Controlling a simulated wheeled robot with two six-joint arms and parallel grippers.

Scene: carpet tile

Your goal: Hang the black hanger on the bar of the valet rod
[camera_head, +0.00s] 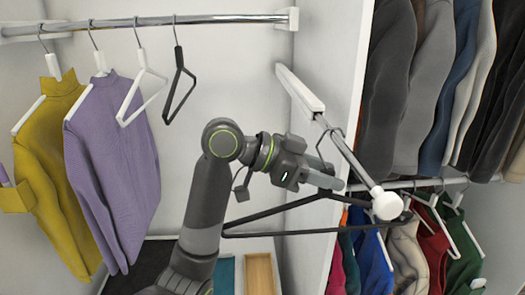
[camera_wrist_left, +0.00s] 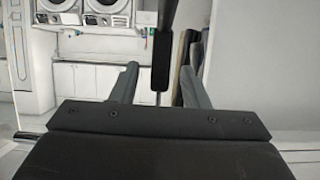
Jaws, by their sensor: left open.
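The large black hanger (camera_head: 280,233) is at the valet rod, its arms and crossbar spread below my left gripper. Its thin hook curves over the bar (camera_head: 350,157) of the valet rod, seemingly resting on it. The rod has a white mount (camera_head: 300,90) on the closet panel and a round white end knob (camera_head: 387,205). My left gripper (camera_head: 333,176) is open beside the hanger's neck. In the left wrist view a dark upright part of the hanger (camera_wrist_left: 162,60) shows between the parted fingers, with gaps on both sides. My right gripper is out of view.
A chrome rail (camera_head: 215,19) at upper left carries a mustard sweater (camera_head: 50,160), a purple sweater (camera_head: 112,160), an empty white hanger (camera_head: 142,88) and a smaller black hanger (camera_head: 180,85). Dark jackets (camera_head: 405,90) hang right of the white divider (camera_head: 350,75), with colourful clothes (camera_head: 430,250) below.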

